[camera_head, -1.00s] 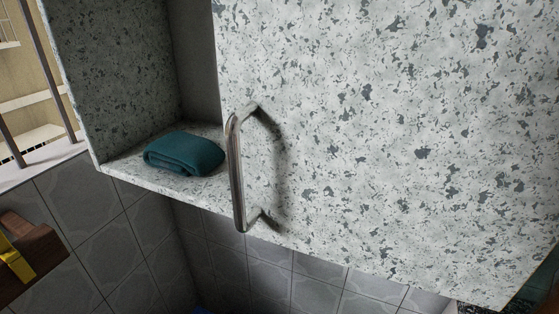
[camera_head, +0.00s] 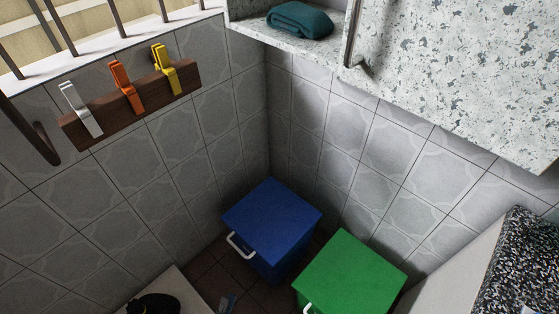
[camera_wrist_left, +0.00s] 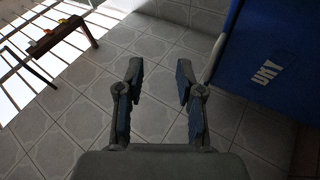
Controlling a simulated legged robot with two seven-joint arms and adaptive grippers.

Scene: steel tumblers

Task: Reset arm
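My left gripper (camera_wrist_left: 159,72) is open in the left wrist view. Its two fingers stand apart with nothing between them, and tiled wall lies behind them. A blue surface with white lettering (camera_wrist_left: 268,72) is to the right of the fingers, apart from them. I cannot make out the left gripper clearly in the head view. My right gripper is in neither view. No steel tumbler can be made out.
A blue bin (camera_head: 272,216) and a green bin (camera_head: 352,272) stand in the corner. A cabinet (camera_head: 455,70) holding a teal folded cloth (camera_head: 300,20) hangs above. A wooden rack with coloured clips (camera_head: 130,105) is on the left wall. A speckled counter (camera_head: 520,265) is at right.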

